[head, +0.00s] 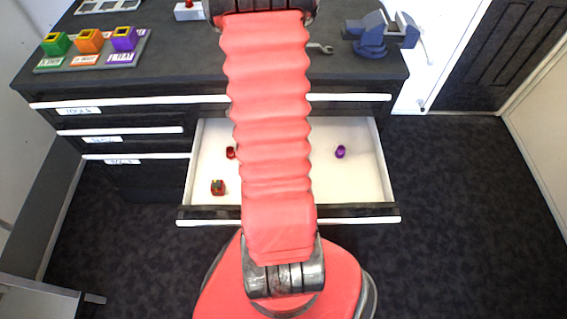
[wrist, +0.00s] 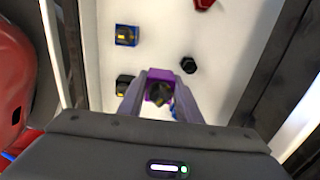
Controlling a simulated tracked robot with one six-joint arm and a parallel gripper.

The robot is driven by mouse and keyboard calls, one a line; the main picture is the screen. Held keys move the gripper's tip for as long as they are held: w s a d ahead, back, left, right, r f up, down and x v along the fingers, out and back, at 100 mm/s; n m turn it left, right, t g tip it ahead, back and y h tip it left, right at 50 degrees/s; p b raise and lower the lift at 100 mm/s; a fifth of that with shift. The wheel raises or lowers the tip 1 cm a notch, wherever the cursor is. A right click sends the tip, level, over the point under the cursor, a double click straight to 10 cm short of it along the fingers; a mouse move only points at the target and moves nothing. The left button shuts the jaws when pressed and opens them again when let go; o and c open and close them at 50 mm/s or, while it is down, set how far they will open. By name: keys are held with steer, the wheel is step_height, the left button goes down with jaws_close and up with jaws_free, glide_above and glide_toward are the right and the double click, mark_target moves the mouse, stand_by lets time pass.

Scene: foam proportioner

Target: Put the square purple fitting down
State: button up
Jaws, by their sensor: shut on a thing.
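In the wrist view my gripper (wrist: 161,88) is shut on the square purple fitting (wrist: 160,75), which has a dark opening facing the camera. The fitting is over the white floor of the open drawer; I cannot tell whether it touches the floor. In the head view my red-sleeved arm hides the gripper and this fitting. The open drawer (head: 367,185) shows there on both sides of the arm. A bin-like purple block (head: 124,38) stands on the bench at the left, beside a green block (head: 55,44) and an orange block (head: 89,41).
Near the fitting in the drawer are a blue square fitting (wrist: 126,35), a dark one (wrist: 124,83), a black hexagonal one (wrist: 189,65) and a red one (wrist: 204,4). The head view shows a small purple fitting (head: 340,152) at right. A blue vise (head: 380,35) stands on the bench.

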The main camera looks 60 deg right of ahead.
steer(key=shift+f, duration=2.85)
steer(key=shift+f, duration=2.1)
steer(key=o, duration=1.2)
steer(key=shift+f, duration=0.1)
steer(key=shift+r, duration=6.1)
